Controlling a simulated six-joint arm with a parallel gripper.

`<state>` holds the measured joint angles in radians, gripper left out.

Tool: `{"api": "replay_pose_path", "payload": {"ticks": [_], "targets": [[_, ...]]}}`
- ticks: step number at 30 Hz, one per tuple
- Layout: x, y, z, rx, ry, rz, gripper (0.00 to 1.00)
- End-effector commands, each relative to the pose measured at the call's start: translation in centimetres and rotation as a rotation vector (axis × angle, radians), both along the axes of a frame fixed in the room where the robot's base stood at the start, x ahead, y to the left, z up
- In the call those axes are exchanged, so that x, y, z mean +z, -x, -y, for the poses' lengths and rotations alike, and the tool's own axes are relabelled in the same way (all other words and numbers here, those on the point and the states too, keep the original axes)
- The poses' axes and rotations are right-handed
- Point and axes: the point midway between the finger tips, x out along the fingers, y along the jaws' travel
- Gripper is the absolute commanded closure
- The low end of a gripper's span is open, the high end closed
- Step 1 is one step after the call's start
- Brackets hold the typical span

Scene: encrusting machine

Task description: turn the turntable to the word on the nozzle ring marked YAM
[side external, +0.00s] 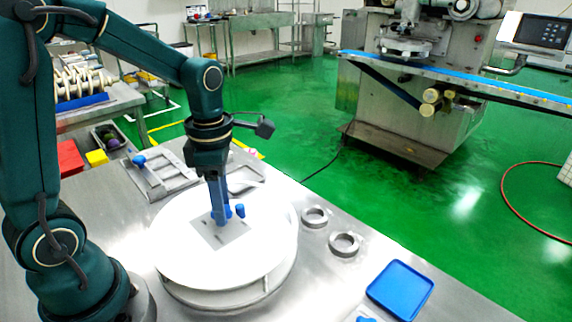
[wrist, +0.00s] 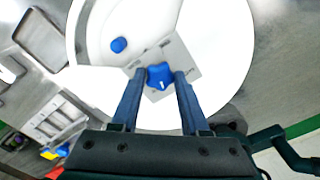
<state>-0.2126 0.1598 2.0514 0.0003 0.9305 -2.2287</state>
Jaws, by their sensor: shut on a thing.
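The round white turntable (side external: 180,252) lies on the steel table and fills much of the wrist view (wrist: 225,40). A grey plate (side external: 232,240) with small dark marks lies at its middle. My gripper (side external: 219,218) points down over this plate, its two blue fingers shut on a blue lobed knob (wrist: 158,77) with a white pointer line. A blue peg (side external: 240,211) stands beside the fingers, apart from them; it also shows in the wrist view (wrist: 119,45). Two steel nozzle rings (side external: 314,208) (side external: 344,236) lie right of the turntable. No words are readable on rings or plate.
A blue tray (side external: 400,289) lies at the table's front right. Grey trays (side external: 160,180) and a blue-handled tool (side external: 139,160) lie behind the turntable. Red (side external: 70,158) and yellow (side external: 96,157) blocks are at the left. The large machine (side external: 410,100) stands apart on the green floor.

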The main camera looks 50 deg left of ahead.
Motion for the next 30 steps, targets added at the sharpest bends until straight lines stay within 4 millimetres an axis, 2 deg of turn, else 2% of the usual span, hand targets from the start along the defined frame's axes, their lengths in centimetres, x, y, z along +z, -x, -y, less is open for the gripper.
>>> {"api": "replay_pose_path", "payload": {"ticks": [30], "targets": [[-0.01,-0.11,-0.04,0.509,0.003,0.002,1.0]]}}
